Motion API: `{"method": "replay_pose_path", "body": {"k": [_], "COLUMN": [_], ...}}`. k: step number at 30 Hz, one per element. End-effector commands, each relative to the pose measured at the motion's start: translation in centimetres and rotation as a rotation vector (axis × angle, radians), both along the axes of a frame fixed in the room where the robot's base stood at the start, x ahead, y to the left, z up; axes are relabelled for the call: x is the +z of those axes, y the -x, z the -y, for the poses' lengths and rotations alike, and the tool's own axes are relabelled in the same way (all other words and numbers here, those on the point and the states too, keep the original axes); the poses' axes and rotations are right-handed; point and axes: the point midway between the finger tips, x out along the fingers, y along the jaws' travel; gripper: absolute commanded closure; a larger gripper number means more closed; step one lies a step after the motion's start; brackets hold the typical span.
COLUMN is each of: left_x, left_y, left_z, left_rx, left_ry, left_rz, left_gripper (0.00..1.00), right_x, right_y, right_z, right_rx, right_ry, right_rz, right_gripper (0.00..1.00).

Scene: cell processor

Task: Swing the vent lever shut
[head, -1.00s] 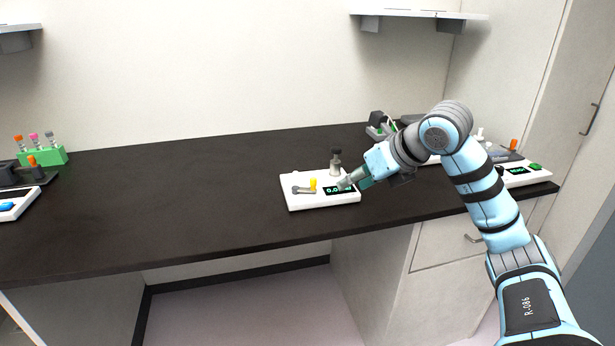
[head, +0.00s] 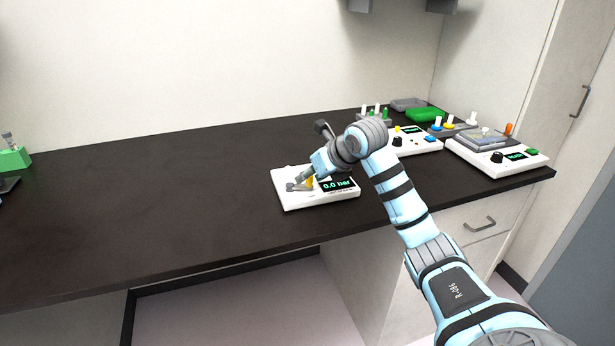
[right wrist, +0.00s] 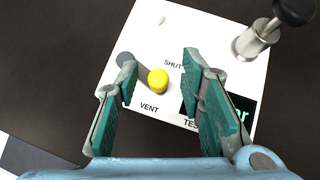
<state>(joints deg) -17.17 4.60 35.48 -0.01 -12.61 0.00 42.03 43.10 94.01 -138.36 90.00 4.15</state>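The vent lever's yellow knob (right wrist: 158,82) sits on the white device (right wrist: 185,25), between the printed words SHUT and VENT. Its grey pivot end (right wrist: 125,58) is partly hidden by a finger in the right wrist view. My right gripper (right wrist: 160,68) is open, with one finger on each side of the yellow knob; I cannot tell whether either touches it. In the head view my right gripper (head: 301,186) is low over the left part of the white device (head: 310,204), where the yellow knob (head: 309,182) partly shows. My left gripper is out of view.
A black-knobbed metal post (right wrist: 258,36) stands on the device right of the lever. The device's display (head: 339,185) reads 0.0 bar. Other instruments (head: 500,157) stand to the right. A green rack (head: 14,159) is at the far left. The dark bench between is clear.

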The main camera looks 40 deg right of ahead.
Motion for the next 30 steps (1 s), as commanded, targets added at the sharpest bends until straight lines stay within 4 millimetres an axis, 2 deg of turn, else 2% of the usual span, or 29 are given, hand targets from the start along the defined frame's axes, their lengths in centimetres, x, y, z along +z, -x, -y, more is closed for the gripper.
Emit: {"method": "replay_pose_path", "body": {"k": [4, 11, 14, 18, 23, 30], "left_x": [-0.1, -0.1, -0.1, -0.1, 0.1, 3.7], "left_y": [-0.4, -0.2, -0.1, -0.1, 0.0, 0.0], "left_z": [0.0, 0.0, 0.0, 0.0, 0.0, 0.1], "left_rx": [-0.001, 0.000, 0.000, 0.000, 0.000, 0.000], "left_ry": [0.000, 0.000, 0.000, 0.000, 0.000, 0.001], "left_rz": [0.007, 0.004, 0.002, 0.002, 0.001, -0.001], "left_gripper": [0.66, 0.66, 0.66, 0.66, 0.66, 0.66], "right_x": [-0.8, -0.9, -0.8, -0.8, -0.8, -0.1], "right_y": [-0.7, -0.8, -0.9, -0.9, -0.9, -2.0], "right_z": [0.0, 0.0, -0.1, -0.1, -0.1, 0.7], "right_rx": [0.001, 0.001, 0.001, 0.002, 0.010, 0.265], "right_ry": [0.000, 0.001, 0.001, 0.001, 0.000, -0.007], "right_rz": [-0.002, -0.001, -0.001, -0.001, -0.002, -0.005], "right_gripper": [0.65, 0.65, 0.77, 1.00, 1.00, 1.00]}}
